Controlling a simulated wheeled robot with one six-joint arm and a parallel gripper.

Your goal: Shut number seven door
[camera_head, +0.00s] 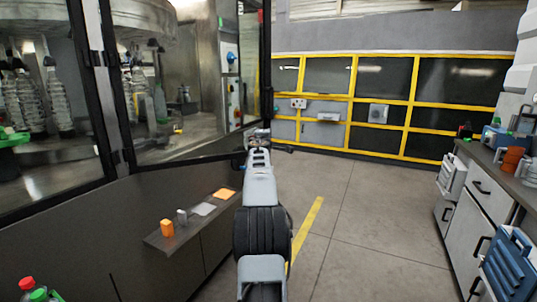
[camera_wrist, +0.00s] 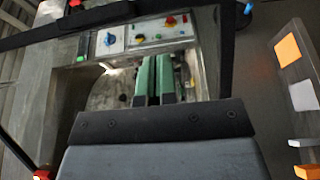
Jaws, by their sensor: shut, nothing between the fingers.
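The machine's black-framed glass doors fill the left of the head view. The nearer one (camera_head: 45,130) is at the far left, and a second black-framed panel (camera_head: 140,155) stands right of it. I can read no number seven on either, and I cannot tell which panel is that door or how far it stands open. My gripper (camera_head: 259,135) is at the far end of my outstretched arm, near the right end of the second panel. Contact with the frame cannot be told.
A control panel (camera_head: 230,75) with a blue knob is on the machine. A low ledge (camera_head: 165,240) with small orange and grey items juts out below the doors. A drawer counter (camera_head: 490,190) stands right.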

